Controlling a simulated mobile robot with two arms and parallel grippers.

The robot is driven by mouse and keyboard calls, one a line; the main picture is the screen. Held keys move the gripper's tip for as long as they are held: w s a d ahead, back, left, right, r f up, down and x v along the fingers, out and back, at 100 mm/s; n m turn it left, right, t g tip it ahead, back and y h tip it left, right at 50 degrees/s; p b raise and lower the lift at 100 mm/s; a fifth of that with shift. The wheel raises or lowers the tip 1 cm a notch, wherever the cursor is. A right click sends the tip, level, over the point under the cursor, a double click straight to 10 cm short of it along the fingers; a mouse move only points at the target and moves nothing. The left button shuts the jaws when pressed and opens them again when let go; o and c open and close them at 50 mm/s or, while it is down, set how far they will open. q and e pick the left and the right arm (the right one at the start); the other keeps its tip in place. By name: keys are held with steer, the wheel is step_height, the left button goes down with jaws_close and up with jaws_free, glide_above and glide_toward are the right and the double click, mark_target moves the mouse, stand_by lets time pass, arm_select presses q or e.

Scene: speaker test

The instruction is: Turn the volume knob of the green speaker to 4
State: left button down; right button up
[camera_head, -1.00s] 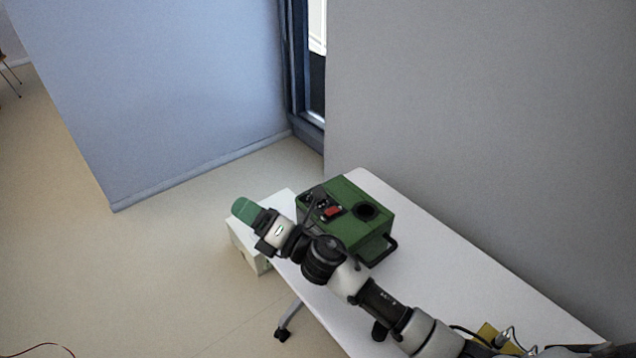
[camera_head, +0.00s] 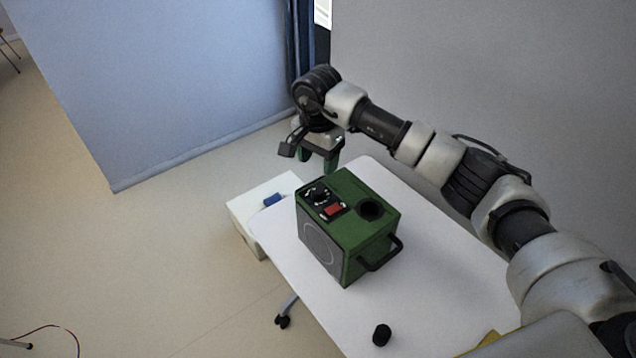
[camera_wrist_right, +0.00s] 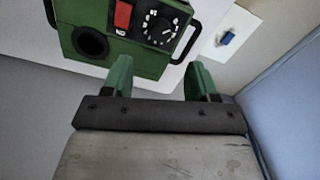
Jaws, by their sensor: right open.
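The green speaker (camera_head: 352,238) stands on the white table with its round grille (camera_head: 319,245) facing the lower left. Its top has a black panel with the volume knob (camera_head: 319,195), a red rectangle (camera_head: 333,210) and a round dark opening (camera_head: 370,210). In the right wrist view the knob (camera_wrist_right: 160,25) shows on its dial with white marks; its setting is too small to read. My right gripper (camera_head: 318,168) is open and empty, with green fingers pointing down, above and behind the speaker. In the wrist view its fingers (camera_wrist_right: 160,75) are apart, short of the panel. My left gripper is not in view.
The white table (camera_head: 290,262) has free room around the speaker. A black cylindrical object (camera_head: 381,334) stands near its front edge. A white box (camera_head: 243,215) with a blue item (camera_head: 273,200) is beside the table. Walls stand behind and right.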

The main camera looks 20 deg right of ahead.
mark_target(318, 189)
step_height(318, 189, down, 7)
steer(key=shift+f+p, duration=0.2)
steer(key=shift+p, duration=0.7)
steer(key=shift+f, duration=0.7)
steer(key=c, duration=0.9)
steer(key=shift+c, duration=0.2)
